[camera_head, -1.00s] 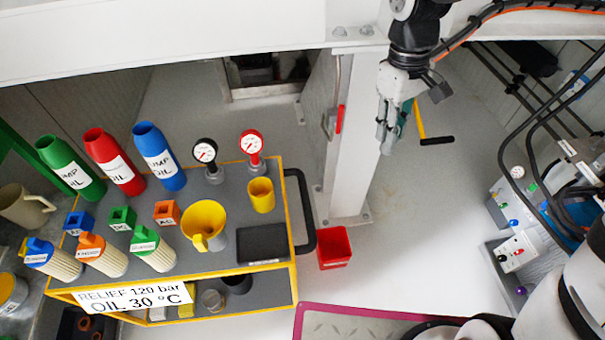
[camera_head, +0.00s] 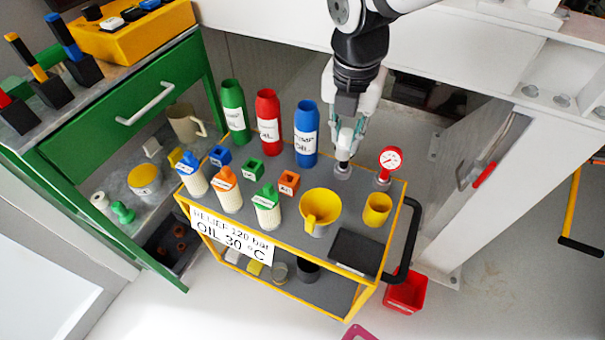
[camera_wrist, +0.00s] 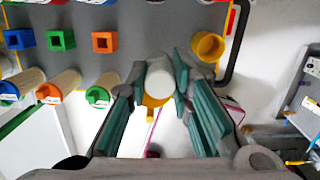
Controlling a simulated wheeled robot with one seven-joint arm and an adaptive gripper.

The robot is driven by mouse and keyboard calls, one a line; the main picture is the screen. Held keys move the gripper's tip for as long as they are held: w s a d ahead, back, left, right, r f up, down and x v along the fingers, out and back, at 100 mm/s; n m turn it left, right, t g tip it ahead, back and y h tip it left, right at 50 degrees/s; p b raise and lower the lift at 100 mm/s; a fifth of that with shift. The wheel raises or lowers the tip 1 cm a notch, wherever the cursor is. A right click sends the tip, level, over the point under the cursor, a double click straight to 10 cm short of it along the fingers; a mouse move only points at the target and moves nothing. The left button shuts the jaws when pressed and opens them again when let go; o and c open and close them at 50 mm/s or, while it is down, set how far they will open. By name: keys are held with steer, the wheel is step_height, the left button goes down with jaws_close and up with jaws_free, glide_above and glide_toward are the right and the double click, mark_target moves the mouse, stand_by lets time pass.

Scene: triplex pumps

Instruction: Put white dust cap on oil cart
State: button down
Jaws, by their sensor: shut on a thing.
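My gripper (camera_head: 347,148) hangs over the back right of the oil cart, in front of the dark gauge, which it mostly hides. In the wrist view my gripper (camera_wrist: 160,88) is shut on a white rounded thing, which looks like the white dust cap (camera_wrist: 159,76). The oil cart (camera_head: 305,228) has a grey top with yellow edges. In the wrist view its grey top (camera_wrist: 130,18) lies below the fingers, and yellow shows behind the cap. I cannot tell whether the cap touches the cart.
A green workbench (camera_head: 130,110) stands left. A white post (camera_head: 490,165) stands right.

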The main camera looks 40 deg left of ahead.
steer(key=shift+s+a+r+n, duration=0.1)
steer(key=shift+s+a+n, duration=0.3)
steer(key=shift+a+n, duration=0.1)
steer(key=b, duration=0.6)
glide_toward(330, 189)
steer(key=shift+n, duration=0.3)
steer(key=s+f, duration=0.1)
steer(key=s+d+f, duration=0.1)
steer(key=s+f, duration=0.1)
steer(key=shift+d+f, duration=0.2)
steer(key=shift+d, duration=0.2)
steer(key=shift+f, duration=0.1)
steer(key=c, duration=1.5)
jaws_free()
steer(key=shift+c, duration=0.2)
steer(key=shift+o, duration=0.6)
